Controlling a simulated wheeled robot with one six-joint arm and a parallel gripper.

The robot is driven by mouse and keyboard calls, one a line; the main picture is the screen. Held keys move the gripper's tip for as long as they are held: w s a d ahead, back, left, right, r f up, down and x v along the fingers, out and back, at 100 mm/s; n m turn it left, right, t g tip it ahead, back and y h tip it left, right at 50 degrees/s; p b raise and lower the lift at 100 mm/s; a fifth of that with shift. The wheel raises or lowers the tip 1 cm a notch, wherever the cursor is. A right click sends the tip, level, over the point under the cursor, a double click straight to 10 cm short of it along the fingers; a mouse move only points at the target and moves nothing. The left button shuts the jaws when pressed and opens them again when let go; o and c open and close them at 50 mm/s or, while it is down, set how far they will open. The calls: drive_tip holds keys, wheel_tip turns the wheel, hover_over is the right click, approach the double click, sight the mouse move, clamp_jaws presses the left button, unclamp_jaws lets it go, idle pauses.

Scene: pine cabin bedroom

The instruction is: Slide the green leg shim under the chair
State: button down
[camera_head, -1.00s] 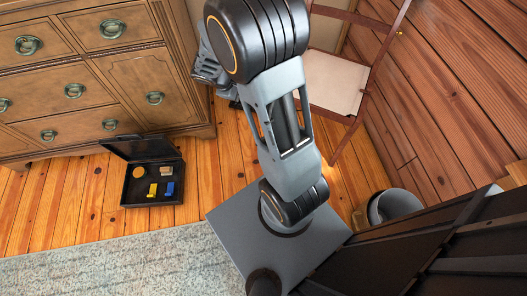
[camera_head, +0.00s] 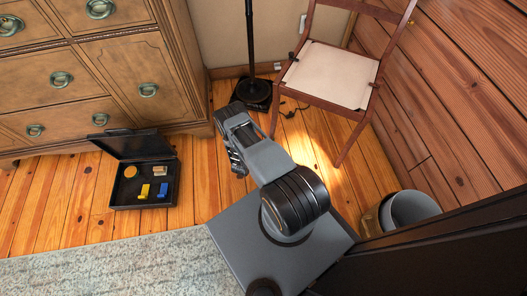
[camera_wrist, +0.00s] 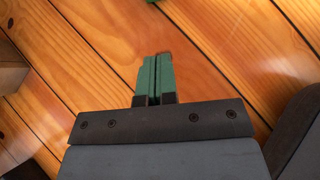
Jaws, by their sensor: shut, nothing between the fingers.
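The chair (camera_head: 331,76), with a dark reddish wood frame and a cream seat, stands on the plank floor at the upper right of the head view. A small green piece (camera_wrist: 153,1), possibly the green leg shim, is cut off by the top edge of the wrist view, on the floor ahead of my fingertips. My gripper (camera_wrist: 157,57) points at the floor in the wrist view, with its green fingers pressed together and nothing held. In the head view my folded arm is left of the chair's front legs and hides my fingers. No shim can be made out there.
An open black case (camera_head: 147,183) with small yellow, blue and tan pieces lies on the floor by the wooden dresser (camera_head: 110,75). A black stand (camera_head: 252,92) with a cable is behind the arm. A grey bin (camera_head: 412,208) is at right. A rug (camera_head: 120,268) lies in front.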

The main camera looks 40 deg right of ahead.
drive_tip(key=b+x, duration=0.1)
drive_tip(key=x, duration=0.2)
drive_tip(key=b+x, duration=0.2)
drive_tip(key=x, duration=0.1)
drive_tip(key=s+f+b+x, duration=0.1)
drive_tip(key=b+x, duration=0.1)
drive_tip(key=x, duration=0.2)
drive_tip(key=shift+a, duration=0.4)
drive_tip(key=shift+w+d+f+b, duration=0.1)
drive_tip(key=shift+w+d+b, duration=0.2)
drive_tip(key=shift+d, duration=0.2)
drive_tip(key=shift+w+d+f+b, duration=0.1)
drive_tip(key=shift+w+d+b, duration=0.25)
drive_tip(key=shift+d, duration=0.15)
drive_tip(key=shift+w+d+r+b, duration=0.15)
drive_tip(key=shift+w+d, duration=0.1)
drive_tip(key=shift+d, duration=0.25)
drive_tip(key=shift+w+d+r+b, duration=0.15)
drive_tip(key=shift+w+d, duration=0.1)
drive_tip(key=shift+d, duration=0.2)
drive_tip(key=shift+f, duration=0.1)
